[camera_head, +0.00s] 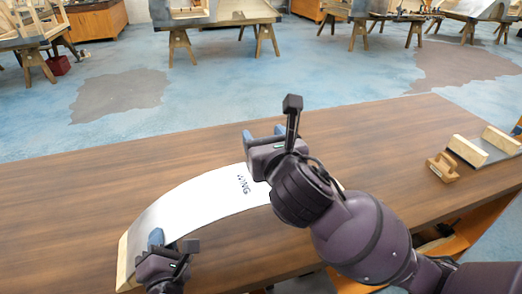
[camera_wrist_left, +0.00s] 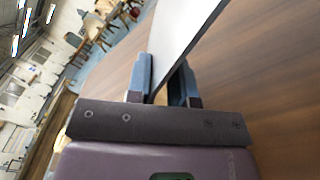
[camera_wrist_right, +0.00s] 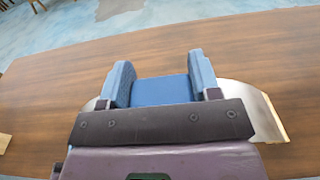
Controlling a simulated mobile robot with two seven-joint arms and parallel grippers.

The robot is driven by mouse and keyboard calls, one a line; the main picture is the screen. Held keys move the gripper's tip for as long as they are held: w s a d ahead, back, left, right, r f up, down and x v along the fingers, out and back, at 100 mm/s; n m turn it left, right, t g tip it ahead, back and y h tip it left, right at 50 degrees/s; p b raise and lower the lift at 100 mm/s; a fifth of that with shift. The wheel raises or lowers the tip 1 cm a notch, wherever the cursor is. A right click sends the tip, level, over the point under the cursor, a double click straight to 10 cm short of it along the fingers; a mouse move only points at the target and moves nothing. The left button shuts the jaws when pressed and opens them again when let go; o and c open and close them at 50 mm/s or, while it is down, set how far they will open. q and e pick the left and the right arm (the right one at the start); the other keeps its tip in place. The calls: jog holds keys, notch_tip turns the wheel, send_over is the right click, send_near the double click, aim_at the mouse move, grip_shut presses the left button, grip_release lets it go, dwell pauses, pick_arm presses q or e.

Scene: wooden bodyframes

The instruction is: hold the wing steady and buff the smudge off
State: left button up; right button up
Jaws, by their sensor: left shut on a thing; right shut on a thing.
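The wing (camera_head: 195,205) is a curved silvery-white panel lettered "WING", arched on the wooden table with a pale wood end at its left. My left gripper (camera_head: 170,247) is shut on the wing's near left edge; the left wrist view shows the panel (camera_wrist_left: 182,38) between its fingers. My right gripper (camera_head: 265,138) is over the wing's right part, shut on a blue pad (camera_wrist_right: 163,90). The right wrist view shows wing metal (camera_wrist_right: 258,112) on both sides of this gripper. I cannot tell whether the pad touches the surface. No smudge is visible; my right arm hides the wing's right part.
A small wooden block with a handle (camera_head: 442,168) sits on the table (camera_head: 370,135) at the right. Beyond it is a holder with two pale wooden bars (camera_head: 468,151). The table behind the wing is clear. Other workbenches stand across the blue floor.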

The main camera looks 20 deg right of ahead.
pick_arm(q)
jog(key=o, duration=0.9)
jog(key=s, duration=1.2)
jog(key=shift+d, duration=0.25)
jog(key=shift+s, duration=0.1)
